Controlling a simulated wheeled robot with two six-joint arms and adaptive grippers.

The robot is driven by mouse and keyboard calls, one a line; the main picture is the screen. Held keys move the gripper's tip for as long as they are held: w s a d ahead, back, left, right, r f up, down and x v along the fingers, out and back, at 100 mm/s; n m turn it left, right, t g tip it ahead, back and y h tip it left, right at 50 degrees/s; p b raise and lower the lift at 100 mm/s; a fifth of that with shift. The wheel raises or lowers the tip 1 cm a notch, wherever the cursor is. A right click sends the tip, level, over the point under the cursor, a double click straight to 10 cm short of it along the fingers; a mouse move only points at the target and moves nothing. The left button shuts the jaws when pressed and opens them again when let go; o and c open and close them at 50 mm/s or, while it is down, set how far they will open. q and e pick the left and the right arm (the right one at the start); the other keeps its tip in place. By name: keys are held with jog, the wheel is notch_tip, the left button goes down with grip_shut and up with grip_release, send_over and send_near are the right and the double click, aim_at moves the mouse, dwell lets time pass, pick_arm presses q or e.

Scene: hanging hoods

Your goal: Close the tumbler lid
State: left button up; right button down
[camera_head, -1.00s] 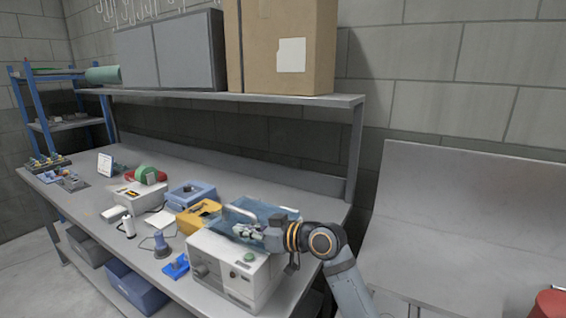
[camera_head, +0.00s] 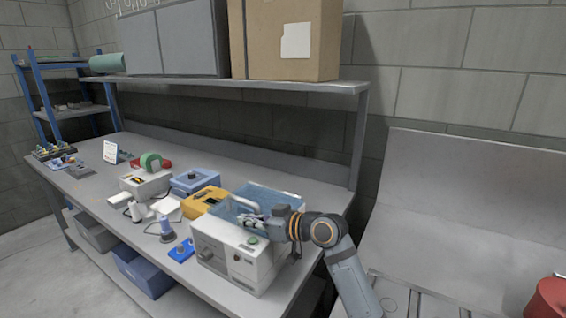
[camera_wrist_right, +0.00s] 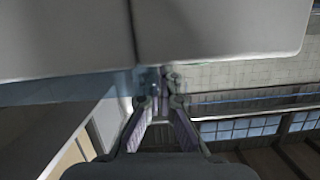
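The tumbler (camera_head: 225,258) is a white boxy machine with a dial and a green button, at the front right of the bench in the head view. Its see-through blue lid (camera_head: 272,195) with a pale handle (camera_head: 244,203) lies over the top; its exact angle is hard to tell. My right gripper (camera_head: 250,221) is at the lid, over the front of the machine's top. In the right wrist view, the right fingertips (camera_wrist_right: 160,100) are close together near a bluish see-through surface; whether they hold anything is unclear. My left gripper is out of view.
A yellow device (camera_head: 205,201) and a blue device (camera_head: 194,181) stand behind and left of the tumbler. A small blue item (camera_head: 181,250) lies at its left front. A shelf (camera_head: 250,84) with a cardboard box (camera_head: 285,40) hangs above the bench.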

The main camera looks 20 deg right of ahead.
aim_at(247, 204)
notch_tip(247, 204, up, 5)
jog(key=p, duration=0.3)
jog(key=shift+w+f, duration=0.1)
jog(key=shift+s+d+f+b, duration=0.2)
jog(key=shift+s+d+b, duration=0.25)
jog(key=shift+s, duration=0.2)
jog(key=shift+s+d+f+b, duration=0.15)
jog(key=shift+s+d+b, duration=0.15)
jog(key=shift+s+b, duration=0.25)
pick_arm(q)
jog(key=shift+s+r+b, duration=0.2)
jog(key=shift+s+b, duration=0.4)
jog(key=shift+b, duration=0.15)
pick_arm(e)
jog(key=v, duration=0.7)
jog(key=shift+r, duration=0.2)
jog(key=shift+s, duration=0.15)
